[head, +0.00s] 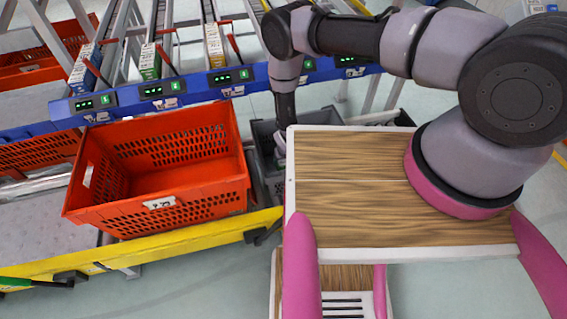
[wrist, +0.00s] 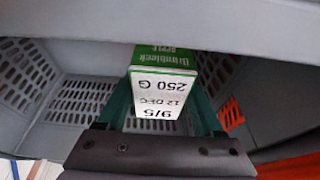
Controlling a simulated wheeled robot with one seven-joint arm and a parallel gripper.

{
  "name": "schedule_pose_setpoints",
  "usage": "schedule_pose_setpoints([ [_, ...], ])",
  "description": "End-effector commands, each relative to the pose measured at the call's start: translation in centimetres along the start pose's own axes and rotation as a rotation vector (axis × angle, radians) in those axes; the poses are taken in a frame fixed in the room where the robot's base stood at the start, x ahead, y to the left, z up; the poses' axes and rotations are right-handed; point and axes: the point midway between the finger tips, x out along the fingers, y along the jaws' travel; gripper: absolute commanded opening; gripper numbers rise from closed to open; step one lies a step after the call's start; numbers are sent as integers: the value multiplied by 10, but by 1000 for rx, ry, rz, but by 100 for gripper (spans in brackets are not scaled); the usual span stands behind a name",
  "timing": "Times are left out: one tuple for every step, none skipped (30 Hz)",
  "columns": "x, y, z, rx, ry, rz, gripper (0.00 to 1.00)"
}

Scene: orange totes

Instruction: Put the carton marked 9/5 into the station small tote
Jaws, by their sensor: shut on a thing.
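The carton marked 9/5 (wrist: 165,92) is white and green and fills the middle of the wrist view, its printed end toward the camera. My gripper (wrist: 162,108) is shut on it, with a dark green finger on each side. Grey slotted walls of the small tote (wrist: 80,98) surround the carton in the wrist view. Whether the carton touches the tote floor, I cannot tell. In the head view my arm reaches down at the grey tote (head: 264,150), left of my wooden deck. The deck hides much of the tote, and the carton is out of sight there.
A large orange tote (head: 160,205) stands empty just left of the grey tote. A blue rail (head: 160,92) with green displays runs behind, with several cartons (head: 149,62) in lanes above it. A yellow rail (head: 190,238) runs along the front.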

Motion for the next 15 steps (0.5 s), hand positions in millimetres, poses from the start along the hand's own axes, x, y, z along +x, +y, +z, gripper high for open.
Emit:
schedule_pose_setpoints([
  [7, 0, 2, -1, 1, 0, 0],
  [9, 0, 3, -1, 1, 0, 0],
  [12, 0, 4, -1, 1, 0, 0],
  [13, 0, 4, -1, 2, -1, 0],
  [13, 0, 4, -1, 2, -1, 0],
  [13, 0, 4, -1, 2, -1, 0],
  [13, 0, 4, -1, 2, -1, 0],
  [13, 0, 4, -1, 2, -1, 0],
  [13, 0, 4, 0, 2, -1, 0],
  [13, 0, 4, 0, 2, -1, 0],
  [13, 0, 4, 0, 2, -1, 0],
  [13, 0, 4, 0, 1, -1, 0],
  [14, 0, 4, 0, 1, -1, 0],
  [15, 0, 5, 0, 1, -1, 0],
  [16, 0, 5, -1, 1, -1, 0],
])
